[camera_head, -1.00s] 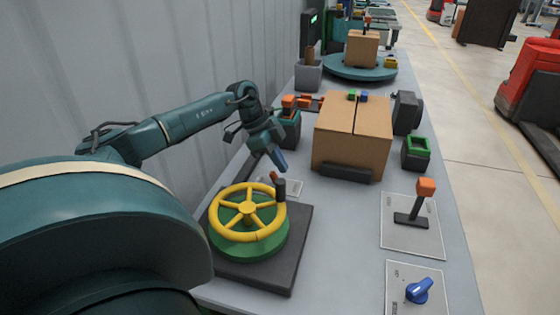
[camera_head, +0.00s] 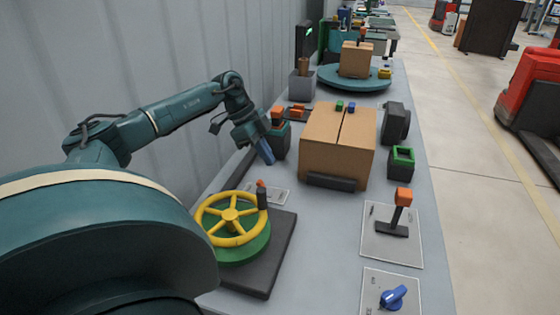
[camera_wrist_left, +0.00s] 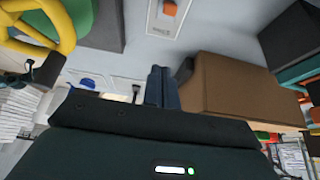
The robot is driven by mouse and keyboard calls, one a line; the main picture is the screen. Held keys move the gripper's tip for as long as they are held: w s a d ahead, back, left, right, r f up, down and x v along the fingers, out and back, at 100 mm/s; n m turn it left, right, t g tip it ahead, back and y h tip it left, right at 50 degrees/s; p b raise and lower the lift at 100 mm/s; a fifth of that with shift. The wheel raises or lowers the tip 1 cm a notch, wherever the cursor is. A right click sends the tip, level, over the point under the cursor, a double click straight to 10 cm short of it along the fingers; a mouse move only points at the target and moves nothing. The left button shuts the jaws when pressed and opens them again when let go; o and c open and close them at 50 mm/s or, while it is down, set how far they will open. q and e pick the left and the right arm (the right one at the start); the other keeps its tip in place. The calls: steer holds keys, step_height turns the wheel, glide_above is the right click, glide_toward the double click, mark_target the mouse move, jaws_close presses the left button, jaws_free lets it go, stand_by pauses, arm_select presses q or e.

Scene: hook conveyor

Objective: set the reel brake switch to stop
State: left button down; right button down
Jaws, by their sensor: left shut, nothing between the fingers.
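A small switch with an orange tip (camera_head: 261,184) stands on a pale plate (camera_head: 278,196) just behind the yellow handwheel (camera_head: 230,217); the wheel's dark handle partly hides it. In the left wrist view, a pale plate with an orange switch (camera_wrist_left: 170,9) shows at the top. No label is readable, so I cannot confirm which control is the reel brake switch. My left gripper (camera_head: 268,155) is shut and empty, above the bench beyond the small plate and left of the cardboard box. Its blue-grey fingers (camera_wrist_left: 160,84) also show in the wrist view, apart from the orange switch.
The cardboard box (camera_head: 320,148) stands close to the right of my gripper. An orange-topped lever (camera_head: 402,200) and a blue knob (camera_head: 393,298) sit on plates at the right. An orange-and-dark device (camera_head: 278,118) is behind my gripper. Wall on the left.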

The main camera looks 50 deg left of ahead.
arm_select(q)
steer(key=a+r, duration=0.1)
steer(key=s+a+r, duration=0.1)
steer(key=a+r, duration=0.1)
steer(key=shift+s+r, duration=0.3)
stand_by(0.5)
